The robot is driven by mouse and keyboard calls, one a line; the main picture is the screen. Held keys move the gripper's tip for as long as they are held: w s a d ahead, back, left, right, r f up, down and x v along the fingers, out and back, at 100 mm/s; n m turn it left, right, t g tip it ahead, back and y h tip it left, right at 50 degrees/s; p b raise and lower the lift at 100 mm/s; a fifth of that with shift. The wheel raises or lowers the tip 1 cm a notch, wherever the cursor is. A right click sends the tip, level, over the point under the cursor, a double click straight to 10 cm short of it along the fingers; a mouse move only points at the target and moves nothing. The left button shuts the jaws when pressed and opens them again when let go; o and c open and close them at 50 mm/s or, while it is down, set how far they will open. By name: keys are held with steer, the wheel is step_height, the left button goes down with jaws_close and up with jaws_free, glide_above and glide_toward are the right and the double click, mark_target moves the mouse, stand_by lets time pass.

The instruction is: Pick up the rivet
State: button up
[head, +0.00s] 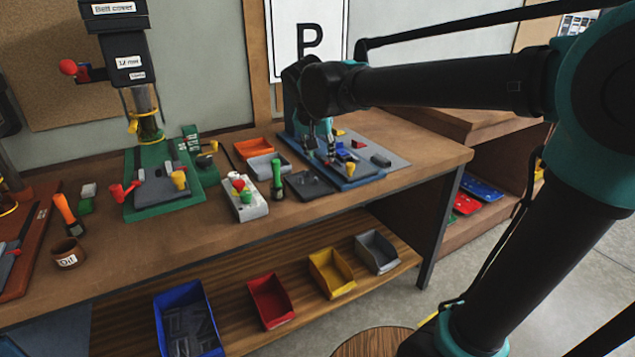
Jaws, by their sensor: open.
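I cannot make out the rivet for sure; at this size the small parts near my gripper are hard to tell apart. My gripper (326,152) points down over the blue base plate (352,177) at the right end of the workbench. Its fingers look apart, and I see nothing held between them. Just right of the fingers stands a small yellow part (350,169), with a small red part (358,144) behind it. My arm and fingers hide part of the plate.
The workbench (225,215) also holds a drill press (128,60), an orange tray (253,148), a green-handled tool (278,178) and a grey button box (246,203). Blue (168,310), red (270,300), yellow (331,273) and grey (376,252) bins sit on the shelf below.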

step_height(320, 180, up, 2)
steer(key=a, duration=0.3)
glide_toward(317, 182)
steer(key=shift+s+d+f, duration=0.1)
steer(key=shift+d+f, duration=0.1)
steer(key=shift+f, duration=0.2)
steer(key=shift+a+x, duration=0.1)
steer(key=shift+x, duration=1.3)
steer(key=shift+a+x, duration=0.15)
steer(key=shift+x, duration=1.2)
steer(key=shift+r, duration=0.1)
steer(key=c, duration=0.8)
